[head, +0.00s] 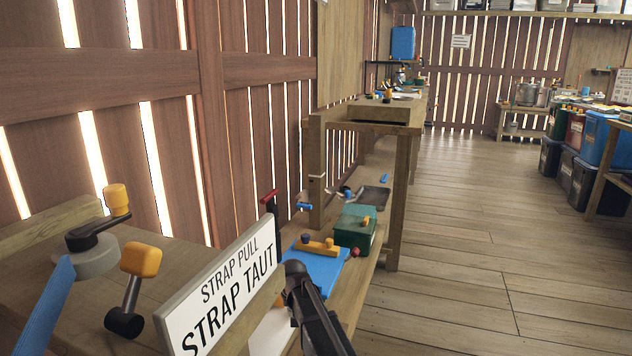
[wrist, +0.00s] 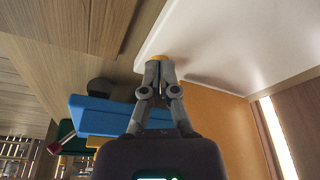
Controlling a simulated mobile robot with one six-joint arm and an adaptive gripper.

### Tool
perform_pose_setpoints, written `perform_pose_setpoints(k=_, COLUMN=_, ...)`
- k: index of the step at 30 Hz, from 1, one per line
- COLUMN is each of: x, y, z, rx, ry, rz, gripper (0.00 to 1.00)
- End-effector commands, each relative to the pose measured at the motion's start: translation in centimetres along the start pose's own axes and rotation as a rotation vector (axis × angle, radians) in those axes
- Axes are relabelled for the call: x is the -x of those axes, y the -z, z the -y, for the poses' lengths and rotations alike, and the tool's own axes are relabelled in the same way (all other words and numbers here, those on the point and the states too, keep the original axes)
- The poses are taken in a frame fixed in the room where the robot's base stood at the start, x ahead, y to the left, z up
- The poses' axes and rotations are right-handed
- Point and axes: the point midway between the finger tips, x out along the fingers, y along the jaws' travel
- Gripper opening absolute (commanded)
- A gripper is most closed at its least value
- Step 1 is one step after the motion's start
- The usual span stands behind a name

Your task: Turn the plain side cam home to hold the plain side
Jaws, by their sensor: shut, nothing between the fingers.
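In the wrist view my gripper (wrist: 160,62) is shut and empty, its fingertips close together. In the head view the white panel (head: 268,337) shows partly behind the sign, beside my dark arm. My fingertips cannot be made out there. No label marks the plain side cam, and its turn cannot be read.
A "STRAP PULL STRAP TAUT" sign (head: 232,290) stands at the near bench's edge. Left of it are a yellow-knobbed lever (head: 117,200), another yellow-knobbed lever (head: 141,262) and a blue strap (head: 45,310). Beyond lie a blue board (head: 325,270) and green box (head: 355,228).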

Motion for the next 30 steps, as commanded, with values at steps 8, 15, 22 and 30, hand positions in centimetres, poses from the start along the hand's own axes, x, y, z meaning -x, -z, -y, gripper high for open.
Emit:
perform_pose_setpoints(k=8, x=-0.02, y=0.05, z=0.53, rx=-0.001, ry=-0.001, rz=0.001, gripper=0.0)
perform_pose_setpoints(k=15, x=-0.05, y=0.18, z=0.86, rx=-0.001, ry=0.0, rz=0.001, gripper=0.0)
perform_pose_setpoints(k=22, x=-0.07, y=0.27, z=0.98, rx=-0.001, ry=0.0, rz=-0.001, gripper=0.0)
perform_pose_setpoints(k=30, x=-0.08, y=0.34, z=0.97, rx=-0.001, ry=0.0, rz=-0.002, gripper=0.0)
